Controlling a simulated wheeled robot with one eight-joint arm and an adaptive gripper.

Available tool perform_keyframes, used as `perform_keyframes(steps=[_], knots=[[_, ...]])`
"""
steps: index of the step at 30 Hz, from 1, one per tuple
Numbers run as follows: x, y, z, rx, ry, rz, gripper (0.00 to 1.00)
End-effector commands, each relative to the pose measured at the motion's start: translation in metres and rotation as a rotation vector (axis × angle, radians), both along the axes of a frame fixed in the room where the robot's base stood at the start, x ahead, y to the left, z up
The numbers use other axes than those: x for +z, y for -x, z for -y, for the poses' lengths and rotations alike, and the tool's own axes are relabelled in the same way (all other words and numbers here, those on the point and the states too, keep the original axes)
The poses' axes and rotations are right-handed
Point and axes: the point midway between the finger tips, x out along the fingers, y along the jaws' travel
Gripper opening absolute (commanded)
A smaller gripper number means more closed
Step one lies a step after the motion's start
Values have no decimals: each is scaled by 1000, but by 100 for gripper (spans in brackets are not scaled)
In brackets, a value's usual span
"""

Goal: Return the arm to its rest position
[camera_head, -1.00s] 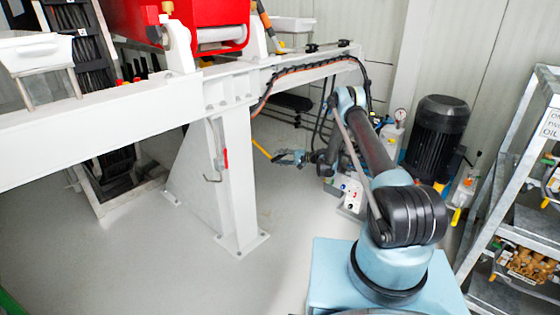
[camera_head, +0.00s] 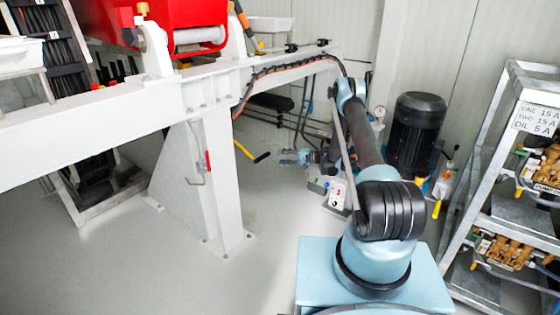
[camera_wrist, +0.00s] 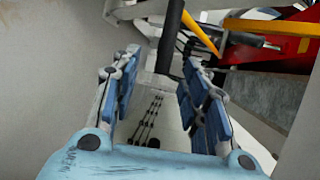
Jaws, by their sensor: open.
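My arm (camera_head: 362,140) reaches out from its light blue base, away from the camera, toward the floor beside the white steel frame. My gripper (camera_head: 284,157) is at the far end, small in the head view. In the wrist view its two blue fingers (camera_wrist: 162,72) stand apart with nothing between them. A yellow lever (camera_head: 243,149) with a black grip (camera_head: 262,157) lies just left of my gripper in the head view, with a gap between. In the wrist view the black grip (camera_wrist: 170,38) and yellow bar (camera_wrist: 200,33) appear beyond the fingertips.
The white frame (camera_head: 110,108) with its post (camera_head: 220,170) stands left of my arm. A metal shelf (camera_head: 490,150) with pumps is at right. Floor at front left is clear.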

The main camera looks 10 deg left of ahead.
Motion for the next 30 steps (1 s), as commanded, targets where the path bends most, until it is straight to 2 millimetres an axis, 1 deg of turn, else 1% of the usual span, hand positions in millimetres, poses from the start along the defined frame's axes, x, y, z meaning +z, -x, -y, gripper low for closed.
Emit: perform_keyframes(steps=[8, 11, 13, 17, 21, 23, 30], knots=[[1, 0, -1, 1, 1, 1, 41], [7, 0, 0, 1, 9, 2, 41], [17, -1, 1, 0, 22, 4, 41], [45, -2, 6, 0, 67, 12, 41], [80, 1, 12, -1, 124, 22, 41], [95, 3, 16, -1, 149, 27, 41], [151, 18, 30, -1, 248, 41, 41]])
